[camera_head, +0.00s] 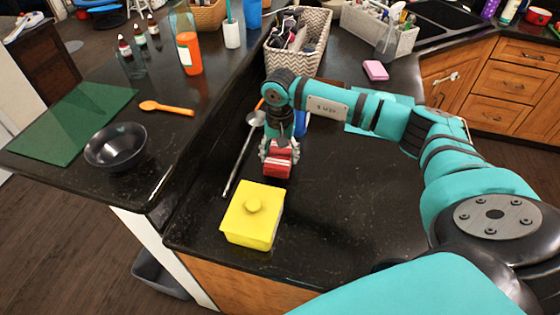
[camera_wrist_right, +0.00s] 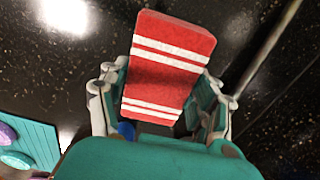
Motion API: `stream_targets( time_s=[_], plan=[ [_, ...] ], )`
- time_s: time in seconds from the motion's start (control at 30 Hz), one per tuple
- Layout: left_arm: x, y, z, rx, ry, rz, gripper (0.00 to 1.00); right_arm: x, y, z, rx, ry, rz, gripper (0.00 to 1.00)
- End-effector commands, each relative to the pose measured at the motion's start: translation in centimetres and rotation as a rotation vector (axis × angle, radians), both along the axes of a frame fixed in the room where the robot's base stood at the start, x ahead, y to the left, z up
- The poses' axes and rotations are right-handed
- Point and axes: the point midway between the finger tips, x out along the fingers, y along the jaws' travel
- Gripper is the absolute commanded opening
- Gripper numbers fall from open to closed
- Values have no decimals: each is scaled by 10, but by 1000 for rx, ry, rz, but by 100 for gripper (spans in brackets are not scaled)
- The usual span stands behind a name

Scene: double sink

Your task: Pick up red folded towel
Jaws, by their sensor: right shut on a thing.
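The red folded towel (camera_head: 278,160) with white stripes is between the fingers of my right gripper (camera_head: 278,150), over the dark counter behind the yellow lidded box. In the right wrist view the towel (camera_wrist_right: 170,65) stands out beyond the fingertips, and the fingers of the gripper (camera_wrist_right: 160,95) press on its two sides. Whether the towel touches the counter or hangs just above it is hard to tell. My left gripper does not show.
The yellow lidded box (camera_head: 253,215) stands close in front of the towel. A long-handled ladle (camera_head: 243,150) lies just left of it. A woven basket (camera_head: 297,45) stands behind. A black bowl (camera_head: 116,147) and green mat (camera_head: 70,122) are on the left counter.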

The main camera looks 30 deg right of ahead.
Motion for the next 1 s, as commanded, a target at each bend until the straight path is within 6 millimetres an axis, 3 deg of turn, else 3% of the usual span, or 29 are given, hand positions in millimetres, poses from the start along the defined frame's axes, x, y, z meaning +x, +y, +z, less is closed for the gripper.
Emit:
stream_targets(
  time_s=[0.07,0.6,0.8,1.0],
  plan=[
    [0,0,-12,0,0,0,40,-1,-2,9,-2,-4,0,31],
    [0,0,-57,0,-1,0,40,-129,-40,18,-4,2,-2,31],
    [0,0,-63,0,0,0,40,-148,-46,23,-1,0,-1,31],
    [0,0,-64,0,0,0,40,-153,-46,25,0,0,0,31]
  ],
)
